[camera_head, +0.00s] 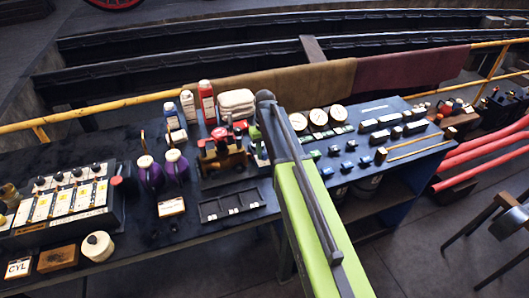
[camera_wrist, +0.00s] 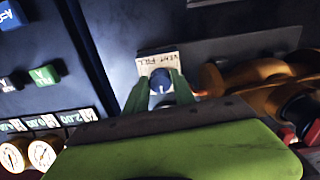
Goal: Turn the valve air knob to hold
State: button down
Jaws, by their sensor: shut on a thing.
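The lower part of the plate is hidden by the knob and fingers. My gripper (camera_wrist: 160,85) has its two green fingers on either side of the knob, shut on it. I cannot tell exactly where the knob's mark points. In the head view my arm covers most of the gripper and the knob.
A brass model engine (camera_head: 222,158) stands close left of my arm; brass parts (camera_wrist: 262,82) lie right of the knob in the wrist view. Purple oil cans (camera_head: 150,172) stand further left. A blue panel with gauges (camera_head: 317,117) and switches is to the right.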

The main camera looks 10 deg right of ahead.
aim_at(265, 153)
jog(key=c, duration=1.1)
grip_release()
jog(key=shift+o, duration=0.2)
notch_tip(265, 153, up, 18)
jog(key=p, duration=1.7)
jog(key=shift+f, duration=0.25)
